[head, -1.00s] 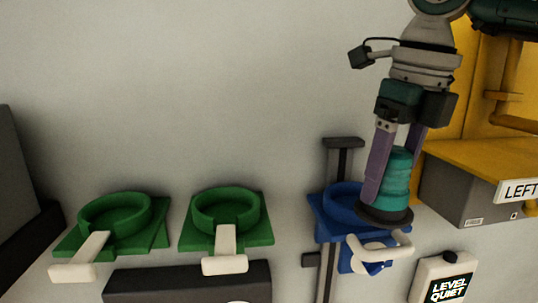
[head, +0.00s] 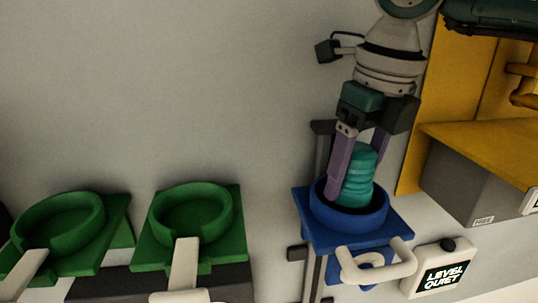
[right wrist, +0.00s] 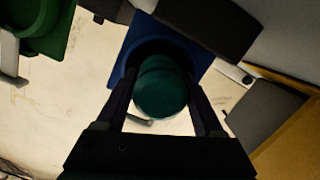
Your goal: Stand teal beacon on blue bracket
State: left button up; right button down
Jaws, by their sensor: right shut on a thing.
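The teal beacon (head: 357,178) is upright, with its lower part inside the ring of the blue bracket (head: 350,225) in the head view. The bracket's near rim hides the beacon's base, so I cannot tell whether it rests on the bottom. My right gripper (head: 358,188) comes down from above and is shut on the beacon, with a purple finger on either side. In the right wrist view the beacon (right wrist: 161,90) sits between the fingers, with the blue bracket (right wrist: 124,73) around and behind it. My left gripper is not in view.
Two green brackets (head: 192,215) (head: 62,225) with pale handles stand to the left; their rings look empty. A white box marked LEVEL QUIET (head: 438,268) is right of the blue bracket. A grey box (head: 465,180) and yellow panel (head: 480,140) stand further right.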

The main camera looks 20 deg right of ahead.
jog(key=shift+f, duration=0.15)
grip_release()
jog(key=r, duration=0.4)
jog(key=s+r, duration=0.1)
jog(key=r, duration=0.7)
jog(key=shift+s+d+r, duration=0.1)
jog(key=shift+s+r, duration=0.05)
jog(key=shift+s, duration=0.2)
